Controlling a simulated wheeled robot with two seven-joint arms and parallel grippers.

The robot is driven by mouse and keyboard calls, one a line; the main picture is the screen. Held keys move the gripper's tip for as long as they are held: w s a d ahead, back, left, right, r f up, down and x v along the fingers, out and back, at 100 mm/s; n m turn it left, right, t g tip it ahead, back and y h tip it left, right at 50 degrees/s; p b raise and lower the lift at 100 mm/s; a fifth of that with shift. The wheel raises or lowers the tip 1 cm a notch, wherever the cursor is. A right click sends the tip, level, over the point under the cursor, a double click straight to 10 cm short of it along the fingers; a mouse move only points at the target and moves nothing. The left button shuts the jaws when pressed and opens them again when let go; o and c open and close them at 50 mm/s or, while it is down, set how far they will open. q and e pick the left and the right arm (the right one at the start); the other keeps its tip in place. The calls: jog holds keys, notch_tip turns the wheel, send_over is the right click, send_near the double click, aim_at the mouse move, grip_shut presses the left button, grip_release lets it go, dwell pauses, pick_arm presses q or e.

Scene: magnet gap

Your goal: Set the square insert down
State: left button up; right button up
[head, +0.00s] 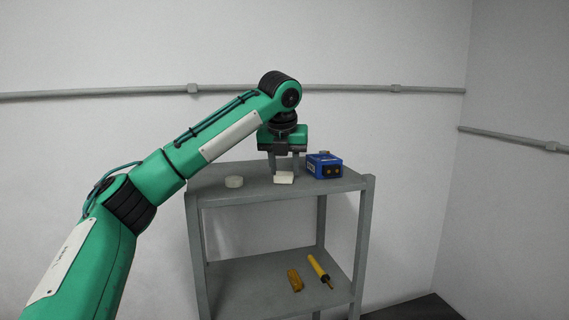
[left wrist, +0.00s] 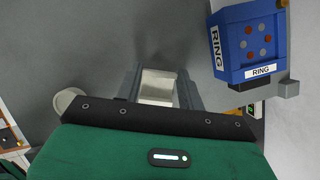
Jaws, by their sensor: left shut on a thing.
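The square insert (head: 284,178) is a small off-white block at the top of the grey shelf unit. My left gripper (head: 284,170) points down with its fingers on either side of the insert, shut on it. In the left wrist view the pale insert (left wrist: 158,88) sits between the two grey fingers (left wrist: 158,90). Its lower edge is hidden by the gripper body. I cannot tell whether it touches the shelf top. My right gripper is not in view.
A blue box labelled RING (head: 324,166) stands close to the right of the gripper. A pale round disc (head: 234,182) lies to the left. The shelf top (head: 215,195) is clear in front. A yellow-handled tool (head: 318,268) and an orange-yellow object (head: 295,280) lie on the lower shelf.

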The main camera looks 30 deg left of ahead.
aim_at(284, 181)
pick_arm(q)
jog(key=o, duration=0.9)
jog(key=shift+f, duration=0.1)
jog(key=shift+o, duration=0.2)
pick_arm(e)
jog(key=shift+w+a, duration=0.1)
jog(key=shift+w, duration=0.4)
pick_arm(q)
jog(key=b+v, duration=0.2)
jog(key=v, duration=0.3)
jog(key=shift+d+b, duration=0.1)
jog(key=shift+b, duration=0.2)
jog(key=v, duration=0.7)
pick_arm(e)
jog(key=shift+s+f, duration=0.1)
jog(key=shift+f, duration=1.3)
pick_arm(q)
jog(key=shift+w, duration=0.1)
